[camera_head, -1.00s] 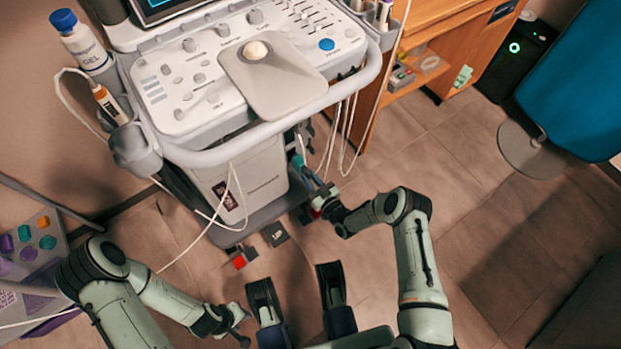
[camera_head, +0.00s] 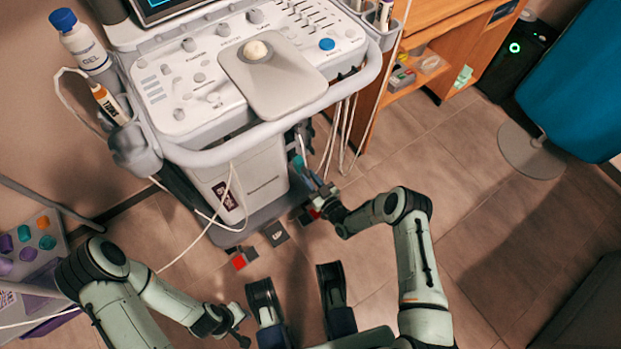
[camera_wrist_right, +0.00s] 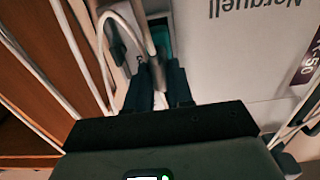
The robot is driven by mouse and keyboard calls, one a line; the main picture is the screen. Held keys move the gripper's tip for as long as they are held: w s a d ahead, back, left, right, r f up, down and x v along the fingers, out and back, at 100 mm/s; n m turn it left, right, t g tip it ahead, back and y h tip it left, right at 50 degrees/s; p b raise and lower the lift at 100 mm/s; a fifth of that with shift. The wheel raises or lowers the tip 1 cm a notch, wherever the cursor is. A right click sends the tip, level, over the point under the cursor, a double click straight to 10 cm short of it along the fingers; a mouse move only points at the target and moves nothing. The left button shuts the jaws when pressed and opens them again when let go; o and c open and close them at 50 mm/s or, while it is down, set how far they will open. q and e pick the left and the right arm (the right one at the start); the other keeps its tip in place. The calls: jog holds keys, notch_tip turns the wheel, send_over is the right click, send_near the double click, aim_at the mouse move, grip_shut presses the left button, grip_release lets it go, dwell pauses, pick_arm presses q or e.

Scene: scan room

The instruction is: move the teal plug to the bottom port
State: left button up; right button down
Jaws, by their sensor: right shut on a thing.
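The teal plug (camera_head: 298,162) shows as a small teal piece low on the right side of the ultrasound cart; a teal patch also shows just past the fingertips in the right wrist view (camera_wrist_right: 163,38). My right gripper (camera_head: 312,180) reaches up to it from below and is shut on it; its two dark fingers fill the middle of the wrist view (camera_wrist_right: 159,75). The fingers hide most of the plug. The ports cannot be made out clearly. My left gripper (camera_head: 241,326) hangs low at the picture's lower left, away from the cart, and its jaw gap is unclear.
The cart (camera_head: 240,178) has white cables (camera_head: 346,130) hanging on its right side, close to my right gripper. A wooden desk (camera_head: 400,88) stands to the right.

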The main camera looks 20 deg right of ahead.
aim_at(301, 167)
jog(key=shift+w+a+b, duration=0.2)
jog(key=shift+w+b, duration=0.35)
jog(key=shift+b, duration=0.05)
dwell(1.1)
jog(key=shift+x, duration=2.4)
dwell(3.8)
